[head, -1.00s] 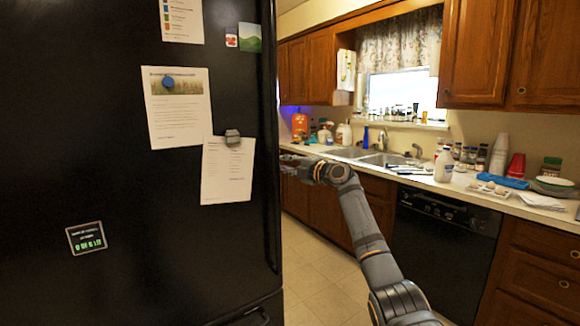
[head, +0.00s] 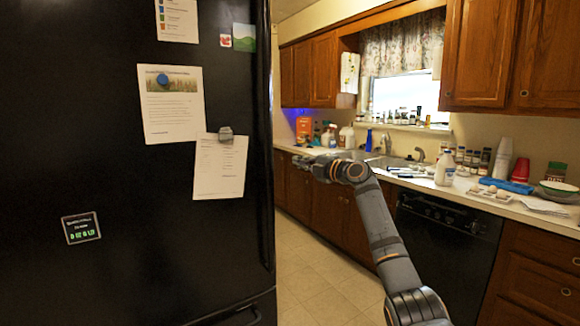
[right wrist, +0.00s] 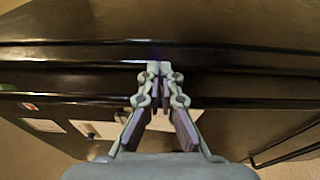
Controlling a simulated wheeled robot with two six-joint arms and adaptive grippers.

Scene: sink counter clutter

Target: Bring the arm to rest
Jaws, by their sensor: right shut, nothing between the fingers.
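My right arm reaches up from the bottom right of the head view. Its gripper (head: 300,160) is near the right edge of the black fridge (head: 110,260), with the counter and lower cabinets behind it. In the right wrist view my right gripper (right wrist: 158,70) has its fingertips together with nothing between them. The dark fridge front (right wrist: 240,90) fills much of that view behind the fingers. I cannot tell the exact gap between fingertips and fridge. My left gripper is not in either view.
The counter (head: 500,205) holds a white bottle (head: 445,168), a blue tray (head: 506,185), a red cup (head: 520,170) and other clutter beside the sink (head: 350,155). A black dishwasher (head: 445,250) stands below. The tiled floor (head: 305,280) between fridge and cabinets is clear.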

